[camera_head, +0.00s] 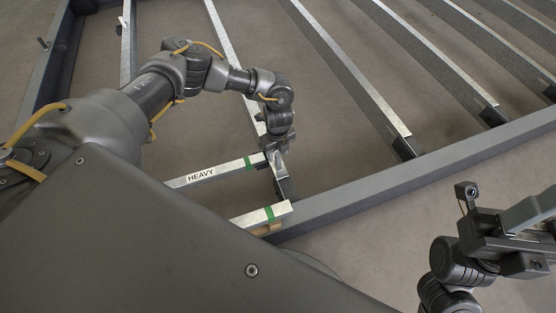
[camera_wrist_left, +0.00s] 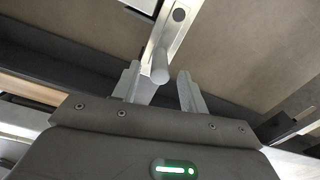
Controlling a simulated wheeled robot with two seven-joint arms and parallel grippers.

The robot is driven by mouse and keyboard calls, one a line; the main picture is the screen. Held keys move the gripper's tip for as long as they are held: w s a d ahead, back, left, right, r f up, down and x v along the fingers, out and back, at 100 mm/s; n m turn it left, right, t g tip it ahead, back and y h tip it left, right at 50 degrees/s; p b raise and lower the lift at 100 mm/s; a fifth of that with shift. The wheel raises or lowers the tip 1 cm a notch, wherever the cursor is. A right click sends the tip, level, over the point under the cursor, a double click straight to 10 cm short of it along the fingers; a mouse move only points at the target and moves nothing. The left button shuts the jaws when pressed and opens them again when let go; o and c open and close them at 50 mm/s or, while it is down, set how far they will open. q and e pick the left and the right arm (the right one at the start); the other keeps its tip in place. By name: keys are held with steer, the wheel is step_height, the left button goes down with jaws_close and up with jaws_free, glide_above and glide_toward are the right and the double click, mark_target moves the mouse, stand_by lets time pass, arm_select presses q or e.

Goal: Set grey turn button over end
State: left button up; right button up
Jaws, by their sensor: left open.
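In the left wrist view, the grey turn button (camera_wrist_left: 170,35) appears as a pale metal strip with a dark round screw at its upper end. A round grey peg (camera_wrist_left: 160,70) stands up at its near end. My left gripper (camera_wrist_left: 159,76) is open, with one finger on each side of the peg and visible gaps. In the head view my left gripper (camera_head: 277,146) points down over the end of a rail by the frame's near beam. It hides most of the button there. My right gripper (camera_head: 510,232) is at the lower right, away from the frame; its jaws are unclear.
A silver bar marked HEAVY (camera_head: 201,175) with a green band ends close to my left gripper. Another green-banded bar (camera_head: 262,215) lies nearer. Several parallel rails (camera_head: 345,70) span the frame, ending near its dark beam (camera_head: 400,177). Brown floor shows between them.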

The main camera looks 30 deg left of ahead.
arm_select(q)
steer(key=shift+f+b, duration=0.6)
steer(key=shift+f, duration=1.2)
jaws_close()
